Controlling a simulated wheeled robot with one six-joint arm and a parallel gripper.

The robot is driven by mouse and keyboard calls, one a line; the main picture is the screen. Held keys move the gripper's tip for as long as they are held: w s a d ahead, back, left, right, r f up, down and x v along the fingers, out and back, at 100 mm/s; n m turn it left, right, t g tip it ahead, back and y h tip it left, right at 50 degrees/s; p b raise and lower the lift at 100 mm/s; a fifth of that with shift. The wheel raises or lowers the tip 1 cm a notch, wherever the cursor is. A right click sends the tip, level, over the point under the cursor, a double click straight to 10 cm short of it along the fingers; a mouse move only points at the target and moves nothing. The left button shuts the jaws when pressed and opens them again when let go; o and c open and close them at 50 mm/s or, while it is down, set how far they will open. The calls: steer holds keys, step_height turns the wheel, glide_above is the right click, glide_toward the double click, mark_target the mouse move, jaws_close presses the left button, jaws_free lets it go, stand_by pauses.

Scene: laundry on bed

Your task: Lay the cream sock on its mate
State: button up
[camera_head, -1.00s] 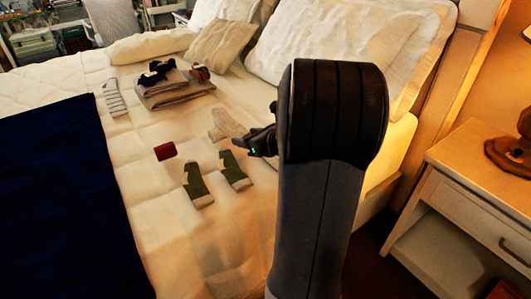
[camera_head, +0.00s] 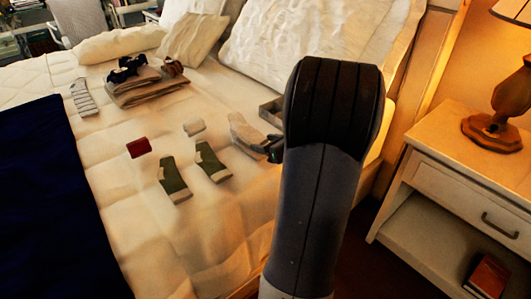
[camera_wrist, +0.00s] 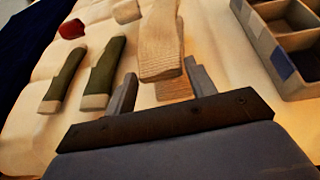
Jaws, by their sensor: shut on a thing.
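The cream sock (camera_head: 244,132) hangs from my gripper (camera_head: 274,149) in the head view, over the right part of the bed. In the wrist view the ribbed cream sock (camera_wrist: 160,42) extends away from my gripper (camera_wrist: 160,88), which is shut on it. A second cream patch (camera_wrist: 175,88) shows beneath its near end, between the fingers; I cannot tell whether this is the mate or part of the same sock. My arm hides part of the bed in the head view.
Two green socks (camera_head: 174,178) (camera_head: 212,160), a red item (camera_head: 138,147) and a small cream block (camera_head: 194,127) lie to the left. A compartmented box (camera_wrist: 262,45) with a blue patch is close on the right. Folded clothes (camera_head: 150,88) and a striped sock (camera_head: 84,98) lie farther back.

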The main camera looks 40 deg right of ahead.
steer(key=shift+f+b, duration=0.35)
steer(key=shift+f, duration=1)
steer(key=shift+f, duration=0.15)
steer(key=o, duration=1)
steer(key=shift+c, duration=0.2)
steer(key=shift+r, duration=0.2)
steer(key=p+v, duration=0.3)
steer(key=v, duration=0.9)
